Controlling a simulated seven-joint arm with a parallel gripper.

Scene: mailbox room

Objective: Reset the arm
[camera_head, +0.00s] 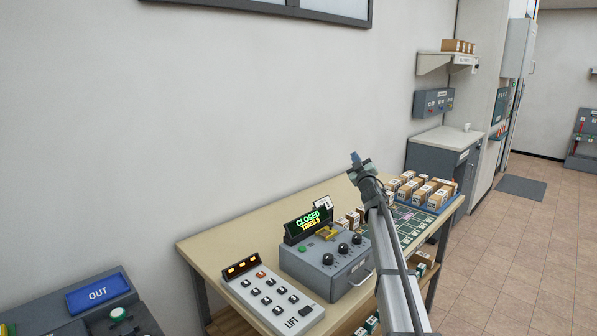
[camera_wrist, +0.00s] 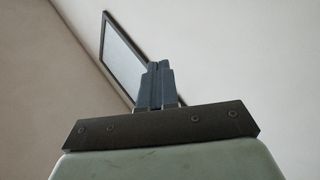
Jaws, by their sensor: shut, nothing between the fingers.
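My gripper (camera_head: 355,158) is at the end of my arm, raised above the back part of the table (camera_head: 240,221) and pointing up. In the wrist view my gripper (camera_wrist: 158,68) shows its two dark fingers pressed together with nothing between them. Behind the fingers, that view shows only the pale wall and a dark-framed panel (camera_wrist: 122,58). My arm rises from the lower right of the head view and hides part of the table.
On the table stand a keypad box (camera_head: 272,299), a grey box with knobs (camera_head: 335,268) and a display (camera_head: 308,223) reading "CLOSED TRIES 5". A blue tray (camera_head: 437,209) holds several small cartons. An OUT console (camera_head: 97,293) is at lower left. Open floor lies right.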

